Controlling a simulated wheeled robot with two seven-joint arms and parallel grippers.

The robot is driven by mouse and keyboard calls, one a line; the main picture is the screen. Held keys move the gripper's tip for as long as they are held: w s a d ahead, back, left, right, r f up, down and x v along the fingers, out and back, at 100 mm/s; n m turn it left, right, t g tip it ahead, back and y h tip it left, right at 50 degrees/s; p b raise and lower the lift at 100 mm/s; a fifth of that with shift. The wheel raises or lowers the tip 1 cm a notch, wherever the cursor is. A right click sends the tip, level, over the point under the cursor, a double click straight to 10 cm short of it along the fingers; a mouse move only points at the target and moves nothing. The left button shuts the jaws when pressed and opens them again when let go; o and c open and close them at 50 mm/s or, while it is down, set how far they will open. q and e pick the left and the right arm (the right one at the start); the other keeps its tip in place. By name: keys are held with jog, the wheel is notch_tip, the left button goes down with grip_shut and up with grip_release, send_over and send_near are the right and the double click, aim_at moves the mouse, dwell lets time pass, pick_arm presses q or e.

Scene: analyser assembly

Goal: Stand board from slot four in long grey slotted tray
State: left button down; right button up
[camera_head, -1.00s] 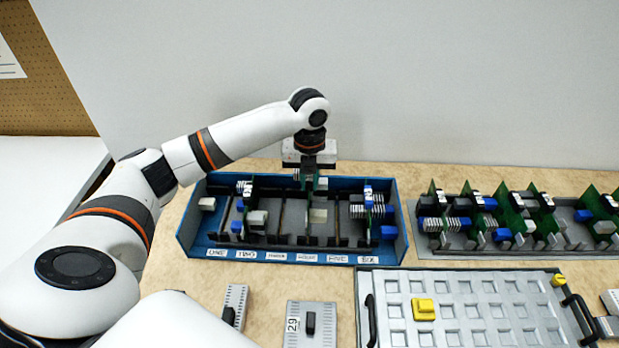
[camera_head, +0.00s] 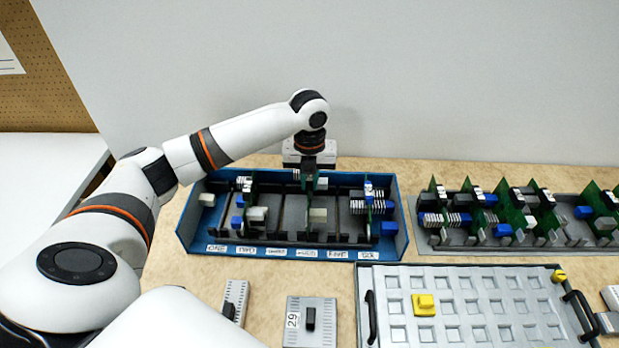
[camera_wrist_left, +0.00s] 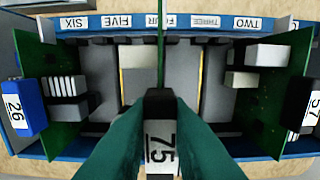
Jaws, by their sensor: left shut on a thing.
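My left gripper (camera_head: 309,183) is over the back of the blue rack (camera_head: 403,215). Its two green fingers are shut on a green board (camera_wrist_left: 161,50) with a white label reading 75. In the left wrist view the board stands edge-on, in line with the FOUR label. The head view does not show how deep it sits in the slot. The long grey slotted tray (camera_head: 446,246) is at the right, with several green boards standing in it. My right gripper is not in view.
Other boards stand in the rack near SIX (camera_wrist_left: 62,90) and TWO (camera_wrist_left: 290,90). In front lie a grey tray of square pockets (camera_head: 480,339) with a yellow block (camera_head: 424,305), and a grey block marked 29 (camera_head: 325,312). A wall rises behind the rack.

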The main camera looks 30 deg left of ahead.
pick_arm(q)
jog(key=shift+f+b, duration=0.4)
jog(key=shift+f, duration=1.25)
dwell(0.7)
jog(key=c, duration=1.2)
grip_release()
jog(key=shift+o, duration=0.2)
jog(key=shift+r+p, duration=0.2)
jog(key=shift+p, duration=0.5)
jog(key=shift+r+p, duration=1.85)
jog(key=shift+p, duration=0.6)
